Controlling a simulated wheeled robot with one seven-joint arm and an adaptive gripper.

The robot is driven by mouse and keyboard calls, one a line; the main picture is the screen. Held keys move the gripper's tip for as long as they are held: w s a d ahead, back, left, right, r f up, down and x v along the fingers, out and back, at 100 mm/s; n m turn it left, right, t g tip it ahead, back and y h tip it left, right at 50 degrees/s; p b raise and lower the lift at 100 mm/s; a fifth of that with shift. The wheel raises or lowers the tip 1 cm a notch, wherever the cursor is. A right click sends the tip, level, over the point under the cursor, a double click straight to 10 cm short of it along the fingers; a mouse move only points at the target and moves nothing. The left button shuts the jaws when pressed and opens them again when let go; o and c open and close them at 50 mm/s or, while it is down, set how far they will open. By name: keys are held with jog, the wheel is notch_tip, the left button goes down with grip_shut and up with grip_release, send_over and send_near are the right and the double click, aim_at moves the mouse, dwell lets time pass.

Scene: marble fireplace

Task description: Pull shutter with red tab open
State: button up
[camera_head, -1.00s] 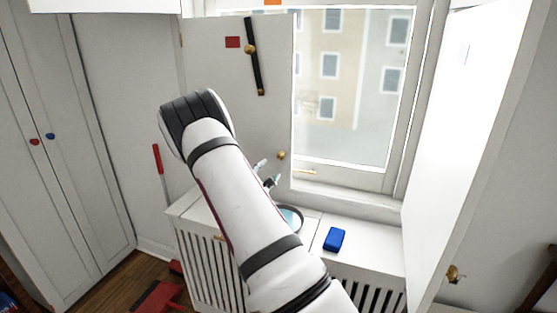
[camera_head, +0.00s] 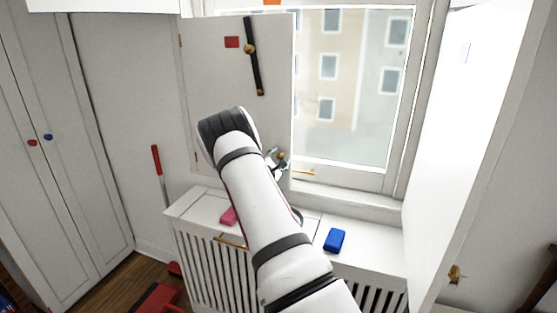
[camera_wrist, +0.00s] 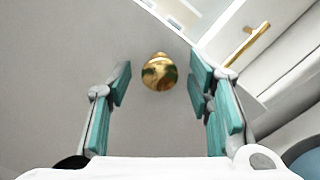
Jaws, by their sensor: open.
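The white shutter (camera_head: 215,90) with the red tab (camera_head: 232,42) covers the left side of the window and carries a black bar. Its lower brass knob (camera_head: 281,155) is close to the shutter's right edge, and it shows in the wrist view (camera_wrist: 160,73). My gripper (camera_head: 275,161) is at this knob in the head view. In the wrist view, my open gripper (camera_wrist: 161,82) has its teal fingers on either side of the knob, with gaps on both sides. Whether the knob is fully between the pads in depth is unclear.
A white slatted cover (camera_head: 190,202) below the window bears a pink block (camera_head: 229,216) and a blue block (camera_head: 335,240). Another white panel (camera_head: 458,140) stands open at the right. A brass handle (camera_head: 303,171) is on the window's lower frame.

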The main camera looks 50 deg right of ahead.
jog(key=shift+c, duration=0.2)
grip_shut()
